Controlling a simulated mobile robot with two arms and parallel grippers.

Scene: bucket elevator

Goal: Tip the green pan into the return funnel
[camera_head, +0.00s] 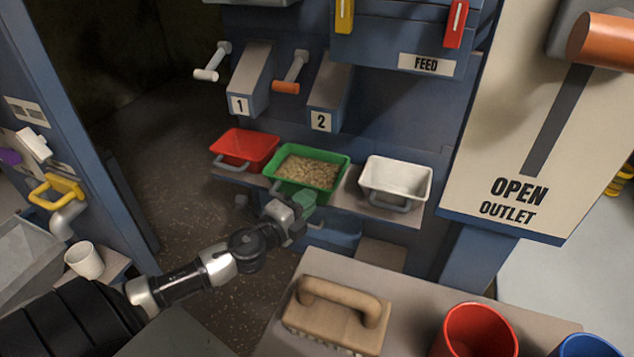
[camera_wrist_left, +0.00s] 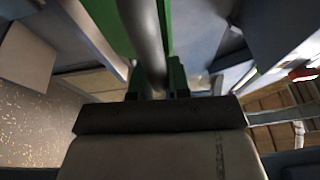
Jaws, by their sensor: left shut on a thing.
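The green pan (camera_head: 311,168) holds a tan grainy fill and sits level on the shelf, between a red pan and a white pan. My left gripper (camera_head: 296,203) is at the pan's near side, where the handle is; its jaws are shut on the handle. In the left wrist view the grey handle bar (camera_wrist_left: 141,30) runs between the fingers (camera_wrist_left: 160,92), with green pan wall (camera_wrist_left: 108,25) behind it. My right gripper does not show. I cannot identify a return funnel with certainty; a blue bin-like shape (camera_head: 335,230) shows below the shelf, partly hidden.
The red pan (camera_head: 245,148) and white pan (camera_head: 397,182) flank the green pan closely. Chutes 1 (camera_head: 250,82) and 2 (camera_head: 327,95) hang above. A wooden-handled brush (camera_head: 338,312) and a red cup (camera_head: 475,332) stand on the near table. A white cup (camera_head: 84,260) is at left.

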